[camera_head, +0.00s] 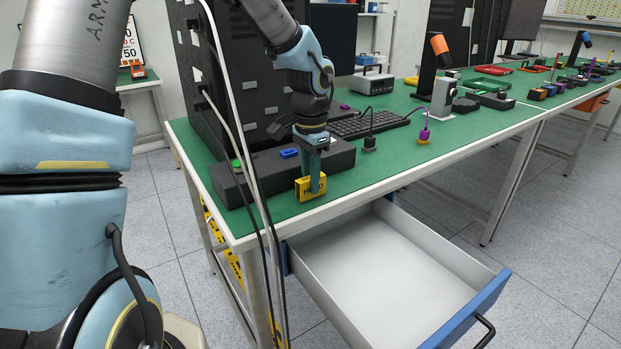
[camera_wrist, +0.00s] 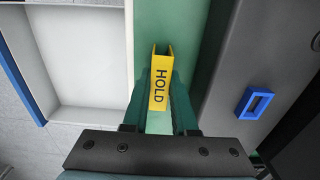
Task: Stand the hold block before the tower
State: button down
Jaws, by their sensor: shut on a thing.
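The hold block (camera_head: 303,191) is a yellow U-shaped piece with black lettering, near the front edge of the green table in the head view. In the wrist view, the hold block (camera_wrist: 160,80) lies between my fingers, with HOLD readable on it. My gripper (camera_head: 315,182) points down and is shut on the block; it also shows in the wrist view (camera_wrist: 160,95). I cannot tell whether the block touches the table. The tower (camera_head: 245,75) is a tall black case at the table's left, behind a long dark box.
The long dark box (camera_head: 235,185) carries a blue frame (camera_head: 289,153) and a green button, close behind my gripper. An open empty drawer (camera_head: 385,265) juts out below the table's front edge. Cables hang at the left. A keyboard (camera_head: 368,123) lies farther back.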

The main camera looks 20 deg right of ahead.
jog(key=c, duration=1.2)
grip_release()
jog(key=shift+f, duration=0.15)
jog(key=o, duration=0.5)
notch_tip(320, 180, up, 12)
jog(key=shift+r+b, duration=0.2)
jog(key=shift+b, duration=0.2)
jog(key=s+a+f+n, duration=0.1)
jog(key=a+f+n, duration=0.2)
jog(key=a, duration=0.7)
jog(key=s+a+f+n+t, duration=0.1)
jog(key=a+f+n, duration=0.2)
jog(key=a+n, duration=0.4)
jog(key=s+a+f+n, duration=0.2)
jog(key=a+f+n, duration=0.2)
jog(key=a, duration=0.9)
jog(key=shift+n+t, duration=0.3)
jog(key=shift+n, duration=0.1)
jog(key=shift+a, duration=0.1)
